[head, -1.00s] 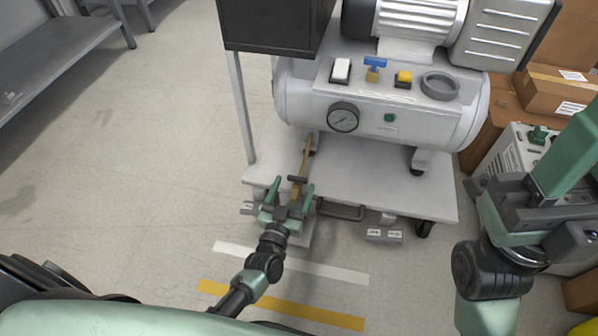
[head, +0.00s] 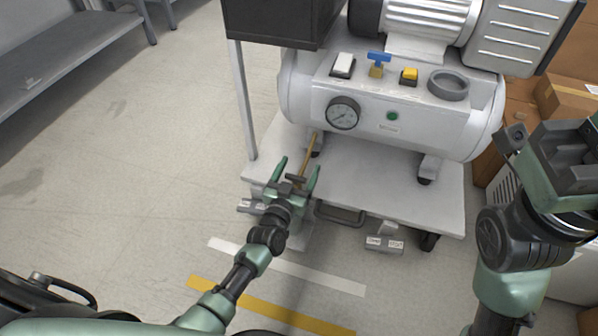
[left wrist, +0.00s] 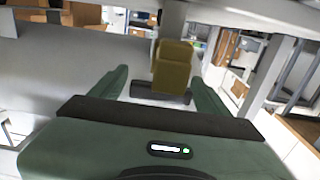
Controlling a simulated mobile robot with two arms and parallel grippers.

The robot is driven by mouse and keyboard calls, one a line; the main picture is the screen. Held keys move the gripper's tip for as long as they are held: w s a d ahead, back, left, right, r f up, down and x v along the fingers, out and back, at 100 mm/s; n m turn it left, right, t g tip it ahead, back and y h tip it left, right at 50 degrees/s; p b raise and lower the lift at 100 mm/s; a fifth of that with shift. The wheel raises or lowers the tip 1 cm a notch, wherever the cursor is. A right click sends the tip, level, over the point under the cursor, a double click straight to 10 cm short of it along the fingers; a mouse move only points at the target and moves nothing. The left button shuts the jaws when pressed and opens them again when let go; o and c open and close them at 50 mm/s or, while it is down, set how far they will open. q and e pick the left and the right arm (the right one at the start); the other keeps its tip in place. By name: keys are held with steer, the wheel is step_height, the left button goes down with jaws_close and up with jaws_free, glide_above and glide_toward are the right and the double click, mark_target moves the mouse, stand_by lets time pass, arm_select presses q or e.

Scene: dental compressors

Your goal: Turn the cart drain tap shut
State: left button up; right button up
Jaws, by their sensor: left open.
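The cart drain tap is a brass pipe (head: 309,151) slanting down from under the tank, with a dark cross handle at its lower end. In the left wrist view, its brass body (left wrist: 173,66) stands between my fingers, with the dark handle bar (left wrist: 150,91) just beyond the palm. My left gripper (head: 297,174) is open, one finger on each side of the tap. Gaps show between the fingers and the brass body. The palm hides part of the tap's end in the head view. My right gripper (head: 556,150) is at the right, away from the tap; its jaw state is unclear.
The silver compressor tank (head: 430,125) with a gauge (head: 343,113) stands on the white cart (head: 390,190). A cart leg (head: 247,100) rises left of the tap. A labelled grey pedal block (head: 384,244) is at the front. The floor at left is open; cardboard boxes (head: 567,100) stand at right.

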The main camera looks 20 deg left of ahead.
arm_select(q)
steer(key=c, duration=1.4)
